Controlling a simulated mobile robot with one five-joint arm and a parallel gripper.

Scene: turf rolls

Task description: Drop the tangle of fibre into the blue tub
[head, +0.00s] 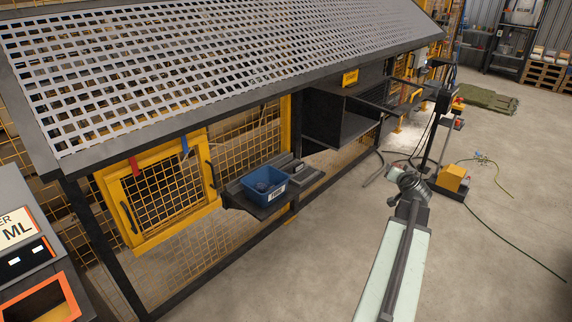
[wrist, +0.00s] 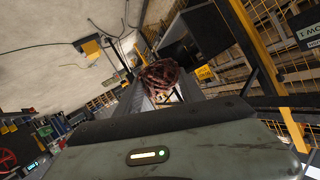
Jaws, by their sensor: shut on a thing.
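The blue tub (head: 262,193) with a white label stands on a dark shelf (head: 238,199) at the fence, left of centre in the head view. Something dark lies inside it, too small to tell. My gripper (head: 411,184) is at the end of my pale arm, well to the right of the tub and apart from it. In the wrist view my gripper (wrist: 162,92) is shut on a reddish-brown tangle of fibre (wrist: 160,75), which hides much of the fingertips. The tangle cannot be made out in the head view.
A slanted perforated metal sheet (head: 220,50) overhangs the shelf. A yellow-framed mesh door (head: 160,190) is left of the tub, and an open dark box (head: 340,120) is to its right. Hoses and a yellow block (head: 453,178) lie beyond my arm. The floor between arm and shelf is clear.

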